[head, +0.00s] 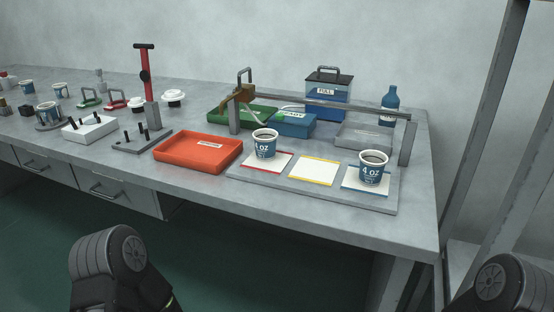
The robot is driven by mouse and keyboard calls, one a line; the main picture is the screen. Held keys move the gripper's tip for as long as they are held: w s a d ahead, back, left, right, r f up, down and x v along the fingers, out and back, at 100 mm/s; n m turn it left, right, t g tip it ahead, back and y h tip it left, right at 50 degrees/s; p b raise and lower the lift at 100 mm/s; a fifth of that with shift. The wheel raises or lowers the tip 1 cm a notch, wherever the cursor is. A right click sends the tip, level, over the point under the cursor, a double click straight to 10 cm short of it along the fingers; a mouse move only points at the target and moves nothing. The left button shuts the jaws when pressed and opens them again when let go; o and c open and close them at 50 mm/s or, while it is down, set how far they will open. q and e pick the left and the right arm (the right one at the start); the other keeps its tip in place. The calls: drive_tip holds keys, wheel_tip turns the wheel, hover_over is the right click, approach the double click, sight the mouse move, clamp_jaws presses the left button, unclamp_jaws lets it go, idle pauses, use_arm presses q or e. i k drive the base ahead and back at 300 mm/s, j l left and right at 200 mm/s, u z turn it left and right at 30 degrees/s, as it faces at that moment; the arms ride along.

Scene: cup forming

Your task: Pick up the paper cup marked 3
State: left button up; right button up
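One paper cup (265,146), white with a blue band and dark inside, stands upright on a red-edged card (281,167). Its label ends in "OZ"; I cannot read its number surely. Another such cup (373,171) stands on a blue-edged card (350,183), and its label looks like "4 OZ". Smaller blue-banded cups stand at the far left: one (47,113) on a dark round base, one (60,90) behind it and one (27,87) further left. Their marks are too small to read. Only dark links of my two arms show at the bottom; neither gripper is in view.
A yellow-edged card (314,172) between the two large cups is empty. An orange tray (199,153) lies to their left. A metal bar (330,105) spans behind them, near blue and green bins. A red-handled press (147,85) stands left. The table's front edge is clear.

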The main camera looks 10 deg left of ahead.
sight(371, 169)
drive_tip(key=k, duration=0.65)
drive_tip(key=z, duration=2.35)
drive_tip(key=k+j, duration=0.25)
drive_tip(key=j, duration=0.15)
drive_tip(key=k+j, duration=0.25)
drive_tip(key=j, duration=0.2)
drive_tip(key=k+j, duration=0.25)
drive_tip(key=j, duration=0.15)
